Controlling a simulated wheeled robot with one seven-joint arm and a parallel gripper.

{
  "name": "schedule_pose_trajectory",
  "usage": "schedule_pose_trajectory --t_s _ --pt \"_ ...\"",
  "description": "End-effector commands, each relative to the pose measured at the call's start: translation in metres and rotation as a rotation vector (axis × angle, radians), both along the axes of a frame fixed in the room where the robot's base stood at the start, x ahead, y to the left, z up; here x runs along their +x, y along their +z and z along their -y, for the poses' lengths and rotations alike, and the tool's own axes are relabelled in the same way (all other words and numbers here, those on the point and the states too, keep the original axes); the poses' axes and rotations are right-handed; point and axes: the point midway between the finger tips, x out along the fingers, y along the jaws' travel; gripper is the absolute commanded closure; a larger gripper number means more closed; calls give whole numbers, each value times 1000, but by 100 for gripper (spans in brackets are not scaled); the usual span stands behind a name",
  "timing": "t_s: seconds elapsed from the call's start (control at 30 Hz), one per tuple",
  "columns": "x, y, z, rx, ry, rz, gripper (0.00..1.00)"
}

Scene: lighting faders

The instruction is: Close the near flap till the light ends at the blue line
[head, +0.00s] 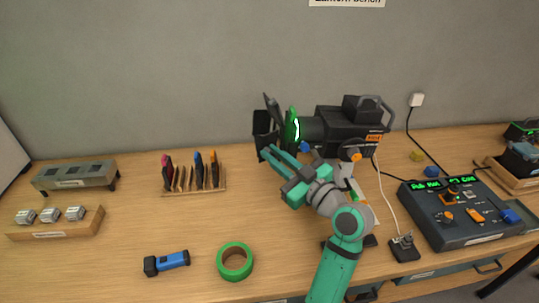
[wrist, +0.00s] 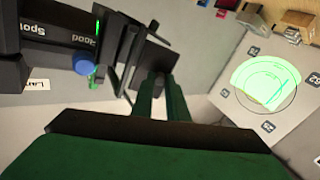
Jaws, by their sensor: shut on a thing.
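The black lantern (head: 345,128) stands on the bench with a green-lit front and dark flaps (head: 263,124) at its left end. In the wrist view the lantern body (wrist: 50,35) is at upper left, and a dark flap panel (wrist: 156,58) lies at my fingertips. My gripper (head: 268,153) reaches the flaps from the near side; in the wrist view (wrist: 160,82) its fingers are close together, shut on the near flap. A green light patch (wrist: 266,82) falls on a pale marked board (wrist: 225,92), partly inside a thin circle. I cannot make out the blue line.
A control desk (head: 465,212) with green displays is at right. A green tape roll (head: 235,261) and blue torch (head: 167,262) lie in front. A rack (head: 194,190) and grey box (head: 75,175) stand left. Cables run behind my arm.

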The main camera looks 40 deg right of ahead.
Motion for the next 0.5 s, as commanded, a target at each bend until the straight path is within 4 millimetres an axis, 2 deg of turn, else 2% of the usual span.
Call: schedule_pose_trajectory --t_s 0.2,0.5 --pt "-5 0 8 -5 134 11 100" --pt "-8 -2 11 -9 238 18 100"
